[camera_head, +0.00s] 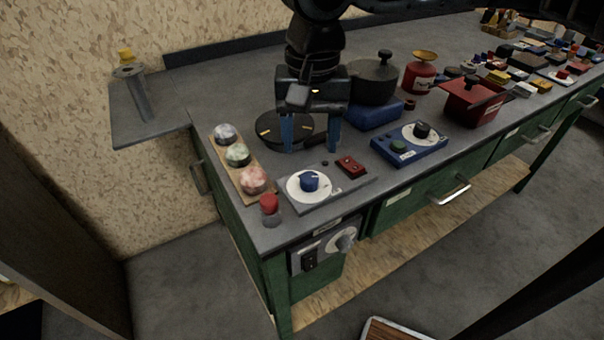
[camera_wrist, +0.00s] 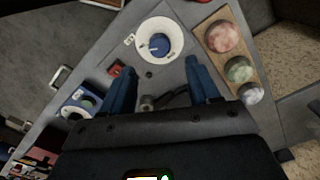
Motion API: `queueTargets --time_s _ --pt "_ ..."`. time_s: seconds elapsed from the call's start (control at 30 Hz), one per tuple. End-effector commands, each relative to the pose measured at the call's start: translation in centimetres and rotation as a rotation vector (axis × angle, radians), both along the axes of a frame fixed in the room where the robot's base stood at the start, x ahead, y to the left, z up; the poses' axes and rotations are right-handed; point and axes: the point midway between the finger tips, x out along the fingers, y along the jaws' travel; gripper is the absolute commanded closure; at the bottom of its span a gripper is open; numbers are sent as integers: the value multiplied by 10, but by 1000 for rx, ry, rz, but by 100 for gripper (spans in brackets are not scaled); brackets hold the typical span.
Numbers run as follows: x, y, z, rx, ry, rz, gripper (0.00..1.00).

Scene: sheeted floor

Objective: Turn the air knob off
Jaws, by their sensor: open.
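Several knobs are in view, and their labels are too small to read, so I cannot tell which is the air knob. A blue knob (camera_head: 309,181) sits on a white dial on a grey plate near the bench's front left corner; the wrist view also shows this blue knob (camera_wrist: 159,45). A black knob (camera_head: 421,130) sits on a blue box to its right. A grey knob (camera_head: 345,241) is on a panel on the bench's front face. My gripper (camera_head: 310,138) is open and empty above the bench, behind the blue knob; its fingers also show in the wrist view (camera_wrist: 160,68).
A board with three mottled discs (camera_head: 237,155) and a red-topped button (camera_head: 269,204) are left of the dial. A red switch (camera_head: 350,166) is beside it. A black pot (camera_head: 373,78), a red pot (camera_head: 472,101) and many small items stand further right.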

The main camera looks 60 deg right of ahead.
Motion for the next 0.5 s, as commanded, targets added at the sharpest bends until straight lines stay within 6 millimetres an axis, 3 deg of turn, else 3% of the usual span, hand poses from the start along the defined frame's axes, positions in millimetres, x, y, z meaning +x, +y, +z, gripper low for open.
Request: queueTargets --time_s 0.5 --pt "-1 0 -66 -1 4 -2 39"
